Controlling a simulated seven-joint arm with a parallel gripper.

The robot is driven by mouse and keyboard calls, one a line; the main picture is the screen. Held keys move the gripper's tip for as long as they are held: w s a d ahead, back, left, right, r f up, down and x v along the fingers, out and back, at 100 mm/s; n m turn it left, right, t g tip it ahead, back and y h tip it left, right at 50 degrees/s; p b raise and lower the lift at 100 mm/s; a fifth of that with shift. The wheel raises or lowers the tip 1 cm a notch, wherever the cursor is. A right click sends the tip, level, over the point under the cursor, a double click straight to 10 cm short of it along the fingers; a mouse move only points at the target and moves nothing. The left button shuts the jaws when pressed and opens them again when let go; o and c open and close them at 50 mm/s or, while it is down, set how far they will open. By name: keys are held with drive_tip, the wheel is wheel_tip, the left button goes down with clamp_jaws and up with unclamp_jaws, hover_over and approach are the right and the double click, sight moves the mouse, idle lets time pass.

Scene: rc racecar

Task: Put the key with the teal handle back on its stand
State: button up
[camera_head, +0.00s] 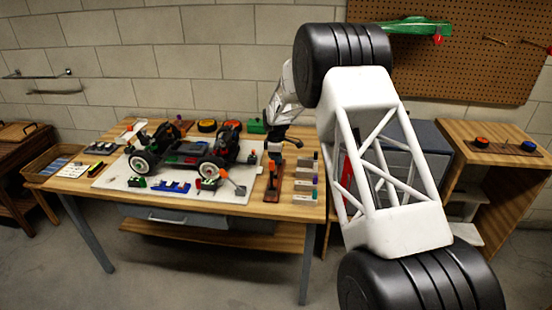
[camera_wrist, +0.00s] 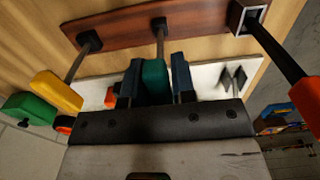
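In the wrist view, the teal handle (camera_wrist: 155,80) of the key lies between the two dark blue fingers of my gripper (camera_wrist: 156,82), which look closed on its sides. Its thin shaft runs from the handle to a black end (camera_wrist: 159,23) over the middle of the reddish-brown wooden stand (camera_wrist: 120,26). I cannot tell whether that end is seated in the stand or just above it. In the head view, the stand (camera_head: 271,190) is near the table's right side, with my gripper (camera_head: 283,143) close above and behind it; the teal handle is not clear there.
In the head view, the RC car (camera_head: 185,150) and white mat (camera_head: 120,182) are left, and several small blocks (camera_head: 305,185) right.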

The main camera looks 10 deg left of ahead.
drive_tip(key=o, duration=0.4)
drive_tip(key=shift+r, duration=0.1)
drive_tip(key=shift+r, duration=3.85)
